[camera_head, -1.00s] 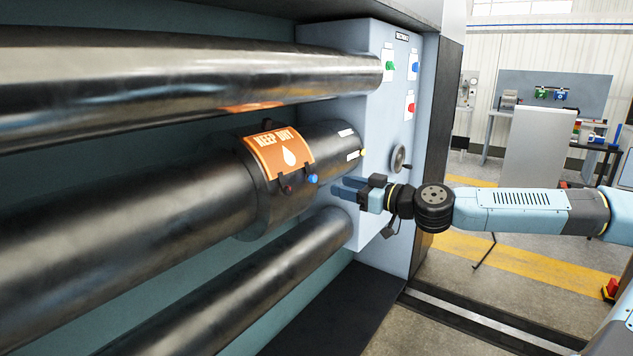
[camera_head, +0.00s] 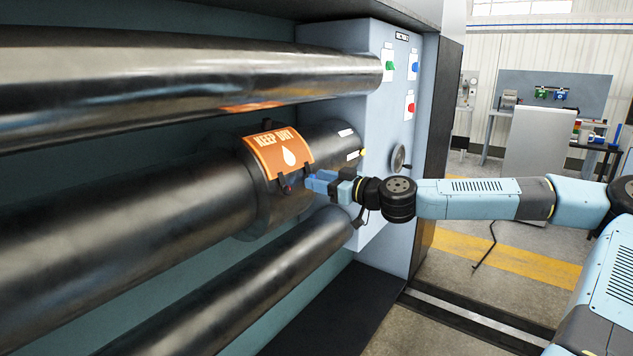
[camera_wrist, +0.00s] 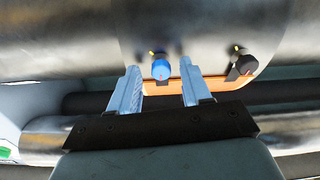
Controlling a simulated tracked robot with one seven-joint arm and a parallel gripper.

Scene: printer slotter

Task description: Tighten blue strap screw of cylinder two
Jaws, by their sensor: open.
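The blue strap screw (camera_wrist: 160,70) shows in the wrist view on the cylinder's end strap, lying between the tips of my two open fingers. In the head view it is hidden behind my gripper (camera_head: 314,183), which is at the strap's right edge. The fingers are apart, with a gap seen on each side of the screw; whether they touch it cannot be told. The middle cylinder (camera_head: 195,190) carries an orange "KEEP DRY" strap (camera_head: 265,147). A dark screw with a red mark (camera_wrist: 243,65) sits to the right in the wrist view.
A dark upper roller (camera_head: 180,75) and a lower roller (camera_head: 270,285) run above and below the middle cylinder. A grey-blue panel (camera_head: 375,110) with green, blue and red buttons and a handwheel (camera_head: 398,158) stands to the right. Open floor lies right of the machine.

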